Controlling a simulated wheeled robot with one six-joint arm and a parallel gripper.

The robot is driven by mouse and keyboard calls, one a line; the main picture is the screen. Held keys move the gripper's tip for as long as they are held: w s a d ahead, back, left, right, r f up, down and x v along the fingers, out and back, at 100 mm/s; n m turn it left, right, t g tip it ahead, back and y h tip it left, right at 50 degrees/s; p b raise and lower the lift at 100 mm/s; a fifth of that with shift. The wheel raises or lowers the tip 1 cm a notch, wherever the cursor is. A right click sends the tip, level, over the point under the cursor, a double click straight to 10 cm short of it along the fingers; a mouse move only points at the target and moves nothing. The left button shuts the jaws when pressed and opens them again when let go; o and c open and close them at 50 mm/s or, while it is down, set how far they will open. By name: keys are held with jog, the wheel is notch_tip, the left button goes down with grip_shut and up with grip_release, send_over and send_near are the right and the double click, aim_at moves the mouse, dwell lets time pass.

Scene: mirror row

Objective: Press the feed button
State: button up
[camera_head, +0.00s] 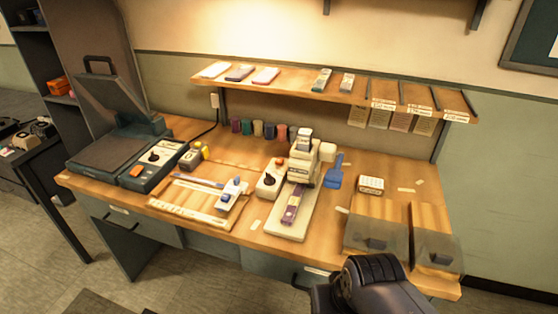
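No label reading "feed" is legible, so I cannot tell which control is the feed button. An orange button (136,171) sits on the control panel of the dark hinged-lid machine (107,152) at the bench's left. Its lid stands raised. A small cream control box (269,184) at mid-bench has a reddish button (279,162) at its back and a dark knob. It stands beside a cream press (302,160) with a purple strip (293,206) on its base. A dark part of my arm shows at the lower right, in front of the bench; my gripper's fingers are not visible.
The wooden bench (225,158) has a raised shelf (300,85) with small packs behind. A board with a blue-and-white tool (232,194) lies left of the cream box. A blue scoop (335,172) and clear-fronted bins (378,225) stand to the right.

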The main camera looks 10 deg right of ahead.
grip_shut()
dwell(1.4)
